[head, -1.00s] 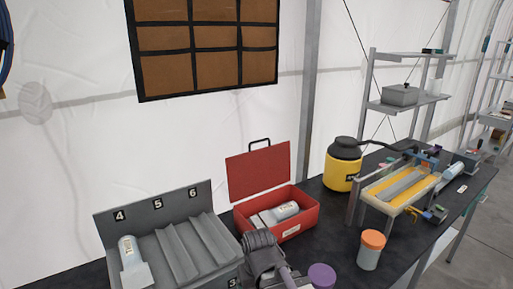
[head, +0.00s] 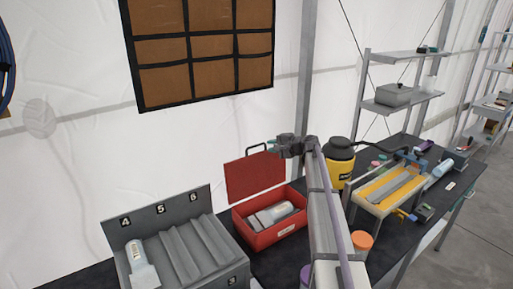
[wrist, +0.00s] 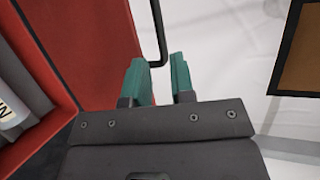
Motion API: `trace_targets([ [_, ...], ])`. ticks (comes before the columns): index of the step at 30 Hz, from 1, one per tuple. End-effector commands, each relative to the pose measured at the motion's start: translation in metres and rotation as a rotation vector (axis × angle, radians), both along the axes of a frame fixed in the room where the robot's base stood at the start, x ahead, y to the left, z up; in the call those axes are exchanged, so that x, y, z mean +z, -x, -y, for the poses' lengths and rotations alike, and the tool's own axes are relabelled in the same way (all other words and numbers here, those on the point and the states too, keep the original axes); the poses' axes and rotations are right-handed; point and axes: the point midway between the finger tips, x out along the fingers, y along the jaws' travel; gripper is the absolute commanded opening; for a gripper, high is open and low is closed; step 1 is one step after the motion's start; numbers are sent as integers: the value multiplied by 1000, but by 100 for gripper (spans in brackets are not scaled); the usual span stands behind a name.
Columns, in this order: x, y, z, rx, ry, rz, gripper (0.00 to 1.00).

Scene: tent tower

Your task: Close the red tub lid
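The red tub (head: 268,237) stands on the dark bench with its red lid (head: 255,177) up, tilted back behind it. A black wire handle (head: 259,149) sits on the lid's top edge. A pale cylinder with a label (head: 276,214) lies inside the tub. My gripper (head: 274,145) is at the lid's upper right corner, near the handle. In the wrist view, its teal fingers (wrist: 159,68) are apart, with the handle (wrist: 161,30) by the fingertips. The lid (wrist: 95,45) fills the left. I cannot tell whether a finger touches.
A grey numbered rack (head: 180,245) with a cylinder stands left of the tub. A yellow canister (head: 339,168) and an orange-lidded jar (head: 360,243) are to the right. A wooden-panelled board (head: 200,50) hangs on the wall behind. My arm covers the bench right of the tub.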

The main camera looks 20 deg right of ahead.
Motion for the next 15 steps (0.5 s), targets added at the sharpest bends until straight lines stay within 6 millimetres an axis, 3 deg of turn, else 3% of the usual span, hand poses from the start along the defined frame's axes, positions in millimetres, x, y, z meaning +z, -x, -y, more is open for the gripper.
trace_targets([
  [9, -24, -57, -41, 4, 3, -1, 23],
  [15, -26, -67, -50, 3, 2, -1, 23],
])
